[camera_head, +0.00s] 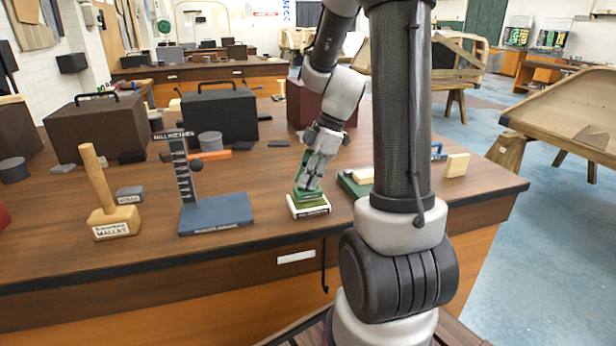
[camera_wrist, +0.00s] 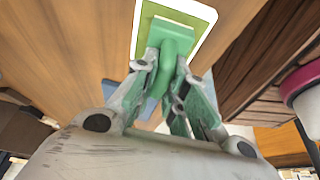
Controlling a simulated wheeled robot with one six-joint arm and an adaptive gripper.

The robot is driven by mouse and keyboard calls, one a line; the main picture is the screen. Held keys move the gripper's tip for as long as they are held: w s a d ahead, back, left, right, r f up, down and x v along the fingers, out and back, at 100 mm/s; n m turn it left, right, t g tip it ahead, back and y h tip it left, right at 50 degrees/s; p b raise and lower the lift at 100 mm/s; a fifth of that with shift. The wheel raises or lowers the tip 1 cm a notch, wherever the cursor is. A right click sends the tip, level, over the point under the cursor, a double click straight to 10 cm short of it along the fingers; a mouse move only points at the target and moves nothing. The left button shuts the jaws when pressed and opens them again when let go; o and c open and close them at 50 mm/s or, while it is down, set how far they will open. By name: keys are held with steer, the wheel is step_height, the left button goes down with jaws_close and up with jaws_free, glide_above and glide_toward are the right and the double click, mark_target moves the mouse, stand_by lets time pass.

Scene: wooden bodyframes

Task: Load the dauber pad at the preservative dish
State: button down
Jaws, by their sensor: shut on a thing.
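My gripper (camera_head: 309,186) is shut on the green dauber (camera_wrist: 176,62), with its fingers on either side of the handle. In the wrist view the dauber's light green pad end (camera_wrist: 170,33) lies over the green inside of the preservative dish. The dish (camera_head: 309,212) is small, with a white rim and green contents, and sits near the table's front edge. Its rim also shows in the wrist view (camera_wrist: 205,40). In the head view the dauber is right above the dish, on or very near it. I cannot tell if the pad touches the contents.
A ball-drop stand (camera_head: 215,212) with a blue base is left of the dish, and a wooden mallet (camera_head: 113,218) is farther left. A green tray (camera_head: 352,187) is close on the right. Dark cases (camera_head: 219,116) stand behind. A wooden block (camera_head: 457,165) is near the right edge.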

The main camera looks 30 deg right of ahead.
steer(key=shift+f, duration=0.35)
stand_by(1.1)
steer(key=shift+r, duration=3.55)
